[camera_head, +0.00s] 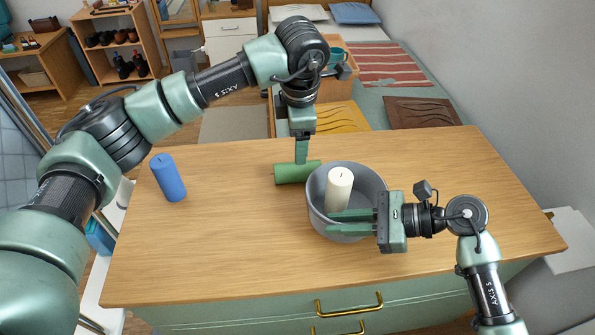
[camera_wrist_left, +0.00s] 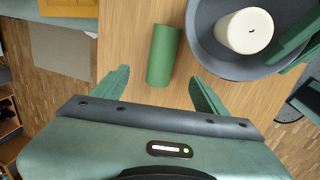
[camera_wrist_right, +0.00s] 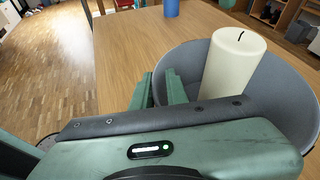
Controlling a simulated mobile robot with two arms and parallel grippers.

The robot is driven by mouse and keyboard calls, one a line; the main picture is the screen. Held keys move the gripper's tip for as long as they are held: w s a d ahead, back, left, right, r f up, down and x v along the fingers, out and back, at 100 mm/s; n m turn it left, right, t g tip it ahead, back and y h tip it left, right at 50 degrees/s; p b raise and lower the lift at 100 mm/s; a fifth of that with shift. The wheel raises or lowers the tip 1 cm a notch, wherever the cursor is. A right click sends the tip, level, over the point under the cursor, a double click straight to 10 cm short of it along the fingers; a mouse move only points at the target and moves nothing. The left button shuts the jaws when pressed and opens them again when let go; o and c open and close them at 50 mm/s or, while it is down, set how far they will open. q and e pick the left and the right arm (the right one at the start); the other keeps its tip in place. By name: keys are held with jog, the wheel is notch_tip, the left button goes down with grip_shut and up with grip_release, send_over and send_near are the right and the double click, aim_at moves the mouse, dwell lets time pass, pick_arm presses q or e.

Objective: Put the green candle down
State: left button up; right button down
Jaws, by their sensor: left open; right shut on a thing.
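The green candle (camera_head: 290,174) lies on its side on the wooden top, just left of the grey bowl (camera_head: 372,180). It also shows in the left wrist view (camera_wrist_left: 163,55). My left gripper (camera_head: 302,160) is over the candle, open, with a finger on either side and a gap to each. The grey bowl holds an upright cream candle (camera_head: 339,188). My right gripper (camera_head: 335,222) is shut on the bowl's near rim; its fingers show close together in the right wrist view (camera_wrist_right: 160,85). The exact contact on the rim is partly hidden.
A blue candle (camera_head: 168,178) stands at the left of the wooden top (camera_head: 220,240). A drawer with brass handles (camera_head: 349,305) is below the front edge. Shelves (camera_head: 118,45) and a bed (camera_head: 400,90) are behind.

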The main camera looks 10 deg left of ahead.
aim_at(296, 167)
pick_arm(q)
jog(key=x, duration=0.6)
jog(key=shift+a+f, duration=0.1)
jog(key=shift+f, duration=0.25)
jog(key=shift+x, duration=2.65)
jog(key=shift+s, duration=0.1)
grip_shut()
